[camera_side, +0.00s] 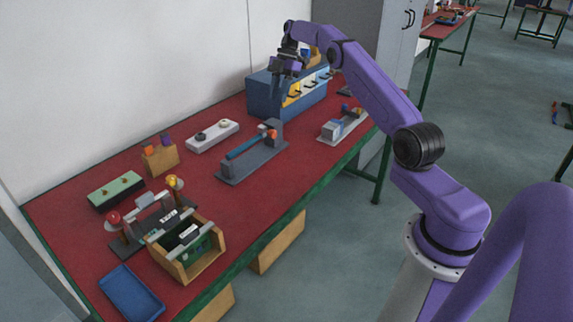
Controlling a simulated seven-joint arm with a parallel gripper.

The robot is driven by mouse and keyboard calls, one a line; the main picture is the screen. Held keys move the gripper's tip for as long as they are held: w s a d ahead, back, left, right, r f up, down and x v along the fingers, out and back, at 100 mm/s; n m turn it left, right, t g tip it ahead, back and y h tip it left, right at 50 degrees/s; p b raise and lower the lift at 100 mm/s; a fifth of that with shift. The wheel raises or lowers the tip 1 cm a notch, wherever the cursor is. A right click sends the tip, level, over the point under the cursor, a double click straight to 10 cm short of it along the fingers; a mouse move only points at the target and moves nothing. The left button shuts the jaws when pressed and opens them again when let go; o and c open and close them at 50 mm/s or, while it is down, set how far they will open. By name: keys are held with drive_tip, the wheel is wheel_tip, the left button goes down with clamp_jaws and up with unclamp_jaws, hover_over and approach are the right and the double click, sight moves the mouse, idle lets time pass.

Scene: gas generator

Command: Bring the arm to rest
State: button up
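My gripper (281,84) hangs at the end of my purple arm, in front of the left part of the blue cabinet (262,102) at the far end of the red workbench. Its fingers point down and appear dark and small against the blue surface. I cannot tell whether they are open or shut, or whether they touch the cabinet. No object shows clearly between them.
On the red bench (225,212) stand a grey fixture with a blue bar (246,146), a white box (212,136), a green box (116,190), a wooden crate (206,262) and an empty blue tray (131,293). A white wall runs behind; the floor in front is open.

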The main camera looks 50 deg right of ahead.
drive_tip(key=s+a+r+m+h, duration=0.1)
drive_tip(key=s+a+r, duration=0.15)
drive_tip(key=a, duration=0.65)
drive_tip(key=s+a+r+m+g, duration=0.1)
drive_tip(key=s+a+r, duration=0.15)
drive_tip(key=a, duration=0.55)
drive_tip(key=s+a+r+h, duration=0.1)
drive_tip(key=s+a+r, duration=0.15)
drive_tip(key=a, duration=0.65)
drive_tip(key=s+a+m+h, duration=0.2)
drive_tip(key=s+a, duration=0.6)
drive_tip(key=s, duration=0.5)
drive_tip(key=s+d+f, duration=0.2)
drive_tip(key=s, duration=0.9)
drive_tip(key=s+d+f+m+t, duration=0.1)
drive_tip(key=s+d+f, duration=0.1)
drive_tip(key=s, duration=1)
drive_tip(key=shift+d, duration=0.2)
